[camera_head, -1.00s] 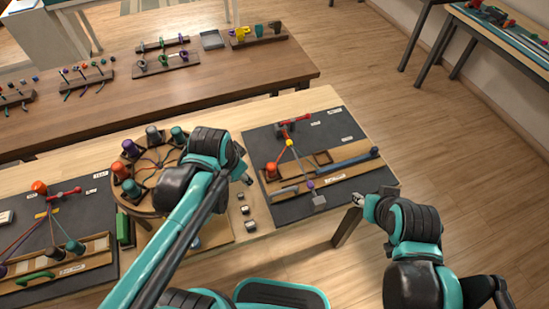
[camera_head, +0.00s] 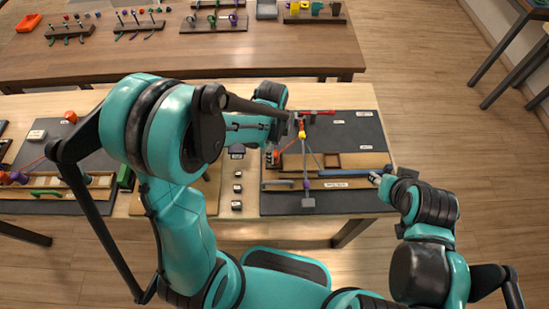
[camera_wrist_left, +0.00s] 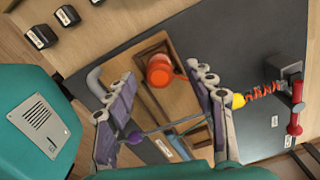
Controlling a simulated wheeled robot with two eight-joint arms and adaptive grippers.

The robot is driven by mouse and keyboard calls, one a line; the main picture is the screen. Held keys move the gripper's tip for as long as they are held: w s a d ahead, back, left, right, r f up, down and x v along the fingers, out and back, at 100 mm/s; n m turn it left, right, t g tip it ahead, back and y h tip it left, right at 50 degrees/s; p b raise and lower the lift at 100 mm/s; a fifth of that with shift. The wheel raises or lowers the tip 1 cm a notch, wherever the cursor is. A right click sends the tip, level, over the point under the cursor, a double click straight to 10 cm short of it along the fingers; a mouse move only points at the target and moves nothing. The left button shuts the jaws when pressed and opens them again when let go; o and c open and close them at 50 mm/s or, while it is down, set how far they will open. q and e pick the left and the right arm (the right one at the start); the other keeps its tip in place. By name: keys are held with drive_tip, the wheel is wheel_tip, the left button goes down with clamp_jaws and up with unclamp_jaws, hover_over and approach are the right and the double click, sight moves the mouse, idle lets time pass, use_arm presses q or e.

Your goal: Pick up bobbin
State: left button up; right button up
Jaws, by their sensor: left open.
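In the head view the bobbin (camera_head: 273,157) is a small orange shape just below my left gripper. My left gripper (camera_head: 292,127) is open above the mat, and its fingers (camera_wrist_left: 160,110) frame the bobbin from above with nothing held. I cannot tell how far the fingertips are above it. My right gripper (camera_head: 378,179) is at the mat's right edge, too small to read.
A yellow bead (camera_wrist_left: 238,100), a red spring and a red-handled clamp (camera_wrist_left: 297,108) lie beside the left gripper. Small dark blocks (camera_wrist_left: 67,16) sit on the light table.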

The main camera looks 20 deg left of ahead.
use_arm(q)
wheel_tip(320, 180, down, 3)
drive_tip(key=shift+f+b, duration=0.2)
drive_tip(key=shift+b, duration=0.2)
clamp_jaws()
drive_tip(key=shift+r, duration=0.1)
